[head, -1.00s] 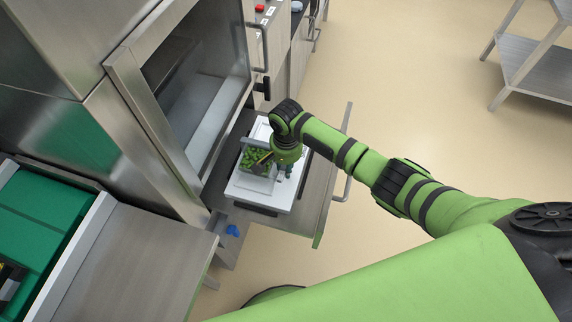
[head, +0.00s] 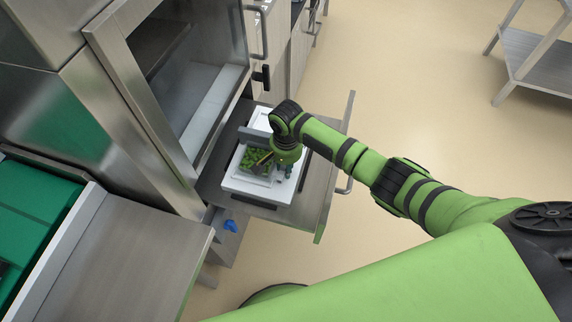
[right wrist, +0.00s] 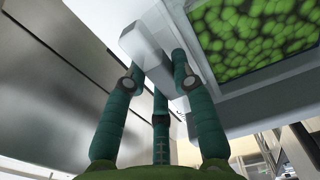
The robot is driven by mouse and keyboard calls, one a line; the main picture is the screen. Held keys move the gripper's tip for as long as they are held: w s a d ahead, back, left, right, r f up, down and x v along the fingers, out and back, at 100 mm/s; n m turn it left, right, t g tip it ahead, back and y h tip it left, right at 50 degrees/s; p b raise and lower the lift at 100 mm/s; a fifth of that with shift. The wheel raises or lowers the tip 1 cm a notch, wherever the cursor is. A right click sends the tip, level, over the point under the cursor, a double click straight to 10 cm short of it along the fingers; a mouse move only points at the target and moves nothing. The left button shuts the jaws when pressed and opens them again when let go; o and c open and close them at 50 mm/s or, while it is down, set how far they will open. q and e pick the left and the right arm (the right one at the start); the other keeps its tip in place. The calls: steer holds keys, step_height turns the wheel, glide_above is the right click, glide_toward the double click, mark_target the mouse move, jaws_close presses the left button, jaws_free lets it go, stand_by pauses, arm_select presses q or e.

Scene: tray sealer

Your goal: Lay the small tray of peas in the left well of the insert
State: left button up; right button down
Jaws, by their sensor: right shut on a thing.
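The small tray of peas (head: 256,162), with green contents, is at the near part of the white insert (head: 248,187) in the head view. My right gripper (head: 282,168) is at the tray's right side, pointing down and mostly hidden by its own wrist. In the right wrist view my right gripper (right wrist: 155,75) is shut on a grey edge piece beside the peas (right wrist: 255,40), which looks like part of the tray. I cannot tell whether the tray touches the insert. The insert's wells are partly covered. My left gripper is not in view.
The insert sits on a pulled-out drawer (head: 310,205) with a bar handle (head: 346,140). The steel sealer housing (head: 150,130) rises to its left. A side table (head: 140,255) stands near left, and a steel shelf (head: 535,62) far right. The floor to the right is clear.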

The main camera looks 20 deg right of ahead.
steer(key=shift+s+p, duration=0.1)
steer(key=shift+p, duration=0.6)
stand_by(0.7)
steer(key=c, duration=0.9)
jaws_free()
steer(key=shift+c, duration=0.2)
steer(key=shift+c, duration=0.5)
steer(key=shift+c, duration=1.1)
